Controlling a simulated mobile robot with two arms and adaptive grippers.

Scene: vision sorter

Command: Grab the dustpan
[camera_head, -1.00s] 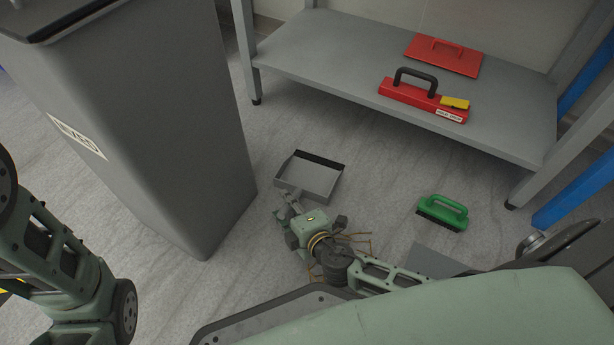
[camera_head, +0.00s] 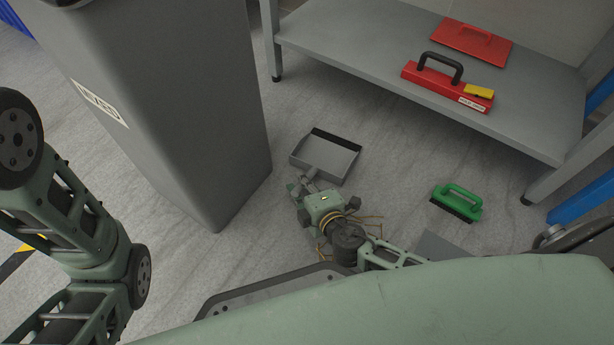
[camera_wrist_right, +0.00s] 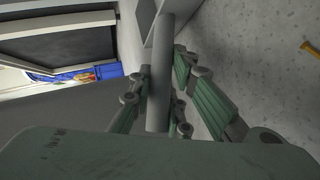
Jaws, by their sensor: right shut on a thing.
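The grey dustpan (camera_head: 327,158) is on or just above the floor beside the tall bin, its pan towards the shelf and its handle towards me. My right gripper (camera_head: 303,187) is at the handle. In the right wrist view the grey handle (camera_wrist_right: 160,88) runs between the two green fingers of my right gripper (camera_wrist_right: 166,100), which are shut on it. In the head view the gripper body hides part of the handle. My left arm shows at the left, but its gripper is out of view.
A tall grey bin (camera_head: 165,110) stands close left of the dustpan. A green brush (camera_head: 457,203) lies on the floor to the right. A grey shelf (camera_head: 350,45) behind holds a red tool (camera_head: 440,83) and a red float (camera_head: 470,42). Floor between dustpan and brush is clear.

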